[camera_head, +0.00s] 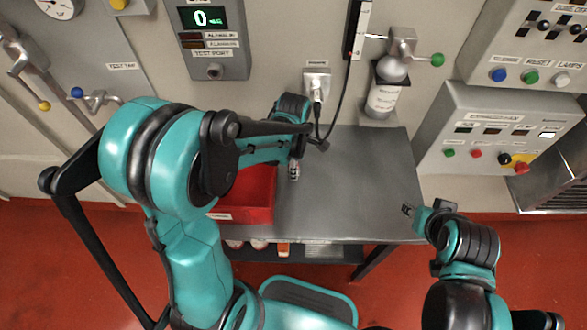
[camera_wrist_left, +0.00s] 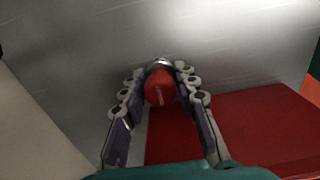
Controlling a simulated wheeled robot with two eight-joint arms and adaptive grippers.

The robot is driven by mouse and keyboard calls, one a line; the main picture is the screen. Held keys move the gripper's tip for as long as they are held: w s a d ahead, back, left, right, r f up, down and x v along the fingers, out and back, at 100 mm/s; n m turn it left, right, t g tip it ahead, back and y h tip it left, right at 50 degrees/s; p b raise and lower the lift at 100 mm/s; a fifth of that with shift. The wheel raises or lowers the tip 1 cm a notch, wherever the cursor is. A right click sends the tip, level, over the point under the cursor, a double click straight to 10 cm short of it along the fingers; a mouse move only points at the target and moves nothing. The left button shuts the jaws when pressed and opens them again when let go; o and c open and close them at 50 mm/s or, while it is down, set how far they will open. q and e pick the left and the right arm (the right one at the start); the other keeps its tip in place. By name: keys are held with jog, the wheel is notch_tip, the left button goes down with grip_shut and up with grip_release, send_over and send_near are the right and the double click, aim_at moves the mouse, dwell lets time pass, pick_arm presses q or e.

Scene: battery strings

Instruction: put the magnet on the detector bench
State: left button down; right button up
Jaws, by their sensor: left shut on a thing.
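My left gripper (camera_head: 294,171) is over the left part of a grey metal bench (camera_head: 355,195), just beyond the red tray, mostly hidden behind my own arm. In the left wrist view my left gripper (camera_wrist_left: 160,80) is shut on a small rounded red thing with a silvery end (camera_wrist_left: 161,88), which looks like the magnet. Its lettering is too small to read. I cannot tell whether it touches the bench. My right gripper (camera_head: 408,210) is at the bench's right edge, pointing left; its fingers are too small to judge.
A red tray (camera_head: 250,216) sits on the bench's left side; it also shows in the left wrist view (camera_wrist_left: 250,125). A black cable (camera_head: 341,100) hangs at the back wall by a canister (camera_head: 382,101). A control box (camera_head: 495,135) stands right. The bench's middle and right are clear.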

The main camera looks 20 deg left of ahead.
pick_arm(q)
jog(key=shift+s, duration=0.1)
jog(key=shift+f, duration=0.15)
jog(key=c, duration=1.2)
grip_release()
jog(key=shift+o, duration=0.2)
